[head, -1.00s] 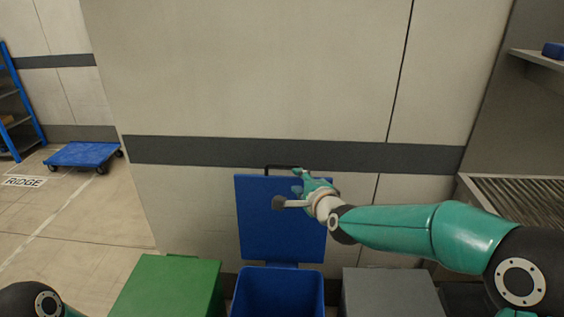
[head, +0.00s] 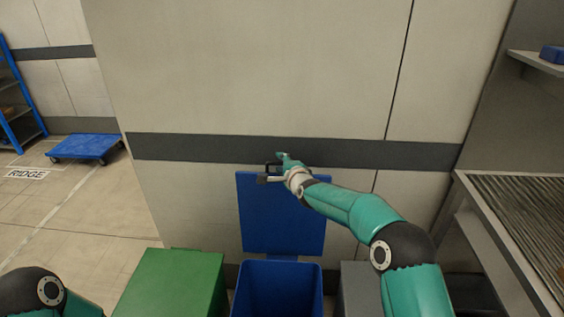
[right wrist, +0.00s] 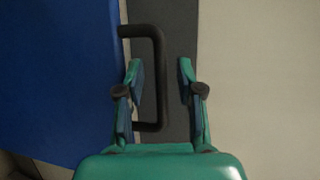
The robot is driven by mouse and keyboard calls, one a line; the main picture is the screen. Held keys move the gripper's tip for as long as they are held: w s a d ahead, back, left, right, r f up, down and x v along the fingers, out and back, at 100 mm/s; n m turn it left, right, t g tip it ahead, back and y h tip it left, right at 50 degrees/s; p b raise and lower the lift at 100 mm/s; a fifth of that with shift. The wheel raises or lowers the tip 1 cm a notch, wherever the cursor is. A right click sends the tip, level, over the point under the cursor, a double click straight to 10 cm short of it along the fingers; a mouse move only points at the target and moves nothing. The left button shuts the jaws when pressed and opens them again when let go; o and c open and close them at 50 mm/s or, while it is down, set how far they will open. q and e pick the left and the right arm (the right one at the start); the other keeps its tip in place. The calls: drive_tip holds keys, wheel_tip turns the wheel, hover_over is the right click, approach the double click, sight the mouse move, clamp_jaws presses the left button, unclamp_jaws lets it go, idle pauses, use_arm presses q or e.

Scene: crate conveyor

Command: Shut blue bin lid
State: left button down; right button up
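The blue bin (head: 277,290) stands at the bottom centre of the head view, its inside showing. Its blue lid (head: 280,218) stands upright behind it, against the wall, and also fills the left of the right wrist view (right wrist: 55,80). A black handle (right wrist: 140,31) sticks out from the lid's edge. My right gripper (head: 277,163) is at the handle at the lid's top. In the right wrist view its fingers (right wrist: 159,66) are apart, with the handle's long bar between them; I cannot tell whether they touch it. My left gripper is out of view.
A closed green bin (head: 172,283) stands left of the blue bin, a grey one (head: 358,285) to the right, partly behind my right arm. A roller conveyor (head: 520,215) is at the right. A blue dolly (head: 84,147) stands on open floor at the left.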

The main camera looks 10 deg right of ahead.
drive_tip(key=shift+w+f, duration=0.1)
drive_tip(key=shift+w, duration=0.1)
clamp_jaws()
idle(0.4)
